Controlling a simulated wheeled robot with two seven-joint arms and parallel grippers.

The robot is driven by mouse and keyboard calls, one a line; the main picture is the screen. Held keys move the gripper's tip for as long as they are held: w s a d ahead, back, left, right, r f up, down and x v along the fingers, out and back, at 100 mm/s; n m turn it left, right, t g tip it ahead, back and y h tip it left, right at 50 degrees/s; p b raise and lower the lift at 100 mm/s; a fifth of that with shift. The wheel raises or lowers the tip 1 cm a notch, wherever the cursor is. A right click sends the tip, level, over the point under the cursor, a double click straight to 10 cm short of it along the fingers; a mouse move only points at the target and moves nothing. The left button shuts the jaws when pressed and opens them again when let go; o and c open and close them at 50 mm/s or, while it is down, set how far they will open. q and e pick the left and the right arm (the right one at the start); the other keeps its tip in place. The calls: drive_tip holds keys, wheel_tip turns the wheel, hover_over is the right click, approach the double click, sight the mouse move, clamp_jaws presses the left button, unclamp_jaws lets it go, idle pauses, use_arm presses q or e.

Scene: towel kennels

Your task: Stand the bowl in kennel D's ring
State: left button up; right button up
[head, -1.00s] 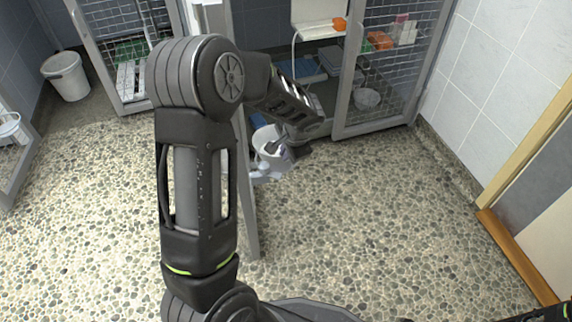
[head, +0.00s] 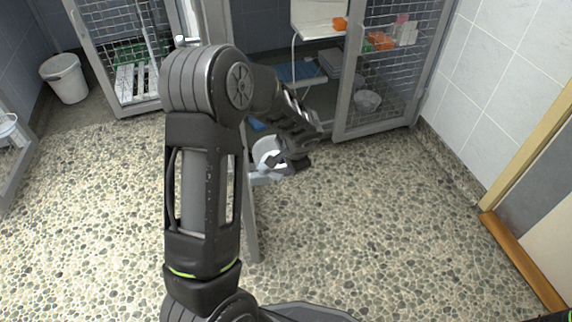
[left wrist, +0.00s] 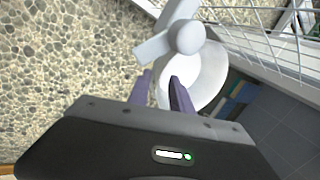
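The white bowl (head: 265,152) is low beside the edge of an open kennel door (head: 251,215) in the head view. My left gripper (head: 290,162) is at its right side and hides part of it. In the left wrist view the bowl (left wrist: 208,78) shows its round inside. My left gripper's fingers (left wrist: 160,82) straddle its near wall, one inside and one outside. A pale bracket with a round knob (left wrist: 184,37) lies across the bowl's edge; the ring is mostly hidden, so I cannot tell whether the bowl is seated.
The wire-mesh kennel door (head: 385,75) stands right of the bowl, with a clear bowl (head: 367,101) behind it. A white bucket (head: 66,78) stands at the far left. The pebbled floor at front right is clear.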

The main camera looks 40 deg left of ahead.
use_arm(q)
drive_tip(key=p+v, duration=0.4)
drive_tip(key=v, duration=0.8)
drive_tip(key=shift+p, duration=0.35)
drive_tip(key=shift+s, duration=0.1)
drive_tip(key=s+d+f+n+h, duration=0.3)
drive_tip(key=s+d+f, duration=0.5)
drive_tip(key=d+f, duration=0.4)
drive_tip(key=s+d+f+n+h, duration=0.4)
drive_tip(key=s+d+f, duration=0.5)
drive_tip(key=d+f, duration=0.3)
drive_tip(key=d, duration=0.2)
drive_tip(key=shift+s+d+n+g+h, duration=0.25)
drive_tip(key=shift+s+n+g+h, duration=0.05)
drive_tip(key=shift+h, duration=0.1)
drive_tip(key=shift+f, duration=0.1)
